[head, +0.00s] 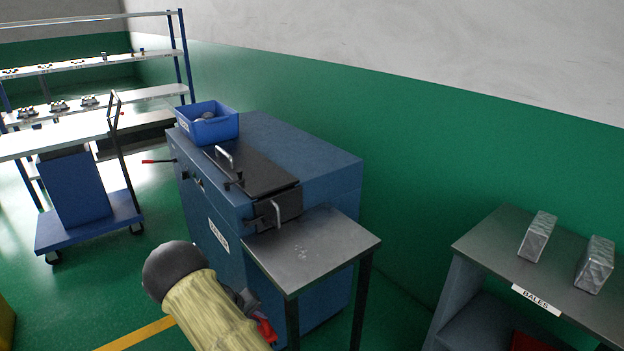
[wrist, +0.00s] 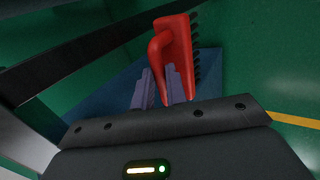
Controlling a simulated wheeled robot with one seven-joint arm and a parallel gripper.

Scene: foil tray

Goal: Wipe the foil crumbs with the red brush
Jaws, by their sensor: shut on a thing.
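The red brush (wrist: 177,48) is held between the purple fingers of my gripper (wrist: 159,88) in the wrist view, with its dark bristles facing right. In the head view the brush (head: 265,331) shows as a small red piece at the bottom, beside my gripper (head: 247,302), which is partly hidden by my arm. The gripper is below and in front of the small grey table (head: 330,240). Pale specks of foil crumbs (head: 303,254) lie on the tabletop, apart from the brush.
A blue machine (head: 285,145) with a black lid and handles adjoins the table. A blue bin (head: 228,128) stands on it. At right, a bench labelled BALES (head: 480,245) holds two foil bales (head: 537,238). A cart (head: 80,190) and shelves stand at left. A dark table leg (wrist: 85,45) is close in the wrist view.

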